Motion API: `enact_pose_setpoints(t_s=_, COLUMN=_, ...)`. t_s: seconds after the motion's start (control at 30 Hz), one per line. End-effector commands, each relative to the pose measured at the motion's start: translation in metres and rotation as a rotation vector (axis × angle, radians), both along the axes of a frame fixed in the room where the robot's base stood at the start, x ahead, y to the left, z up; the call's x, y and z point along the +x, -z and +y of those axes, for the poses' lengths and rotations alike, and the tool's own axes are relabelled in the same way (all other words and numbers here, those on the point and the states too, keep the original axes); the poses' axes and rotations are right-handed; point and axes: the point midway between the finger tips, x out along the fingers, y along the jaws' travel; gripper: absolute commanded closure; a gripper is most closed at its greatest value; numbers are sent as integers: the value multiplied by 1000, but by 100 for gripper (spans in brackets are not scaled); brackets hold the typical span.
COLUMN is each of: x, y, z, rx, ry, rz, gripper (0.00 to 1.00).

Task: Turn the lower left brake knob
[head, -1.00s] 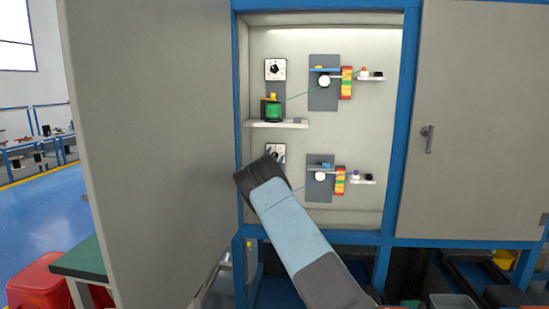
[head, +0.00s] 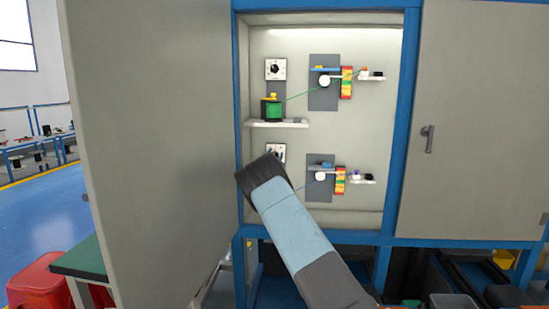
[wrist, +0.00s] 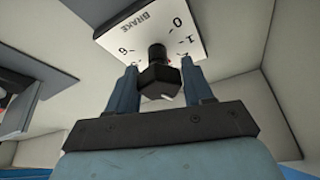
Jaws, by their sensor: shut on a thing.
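The lower left brake knob (wrist: 158,78) is black and sits on a white dial plate (wrist: 120,36) marked "BRAKE" with numbers, in the wrist view. My gripper (wrist: 160,82) has a blue finger on each side of the knob and is shut on it. In the head view, the lower left dial (head: 276,152) shows only its top part above my arm.
The upper left brake dial (head: 275,69) and a green spool (head: 273,111) on a shelf (head: 277,123) are above. A lower grey plate with a white wheel (head: 321,176) is to the right. The open cabinet door (head: 150,150) stands on the left.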

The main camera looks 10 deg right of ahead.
Motion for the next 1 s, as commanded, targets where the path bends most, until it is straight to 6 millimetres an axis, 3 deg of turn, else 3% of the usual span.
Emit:
enact_pose_setpoints(t_s=0.5, x=0, y=0, z=1, rx=-366, ry=0, rz=119, gripper=79)
enact_pose_setpoints(t_s=1.0, x=1, y=1, z=2, rx=-490, ry=-1, rz=160, gripper=79)
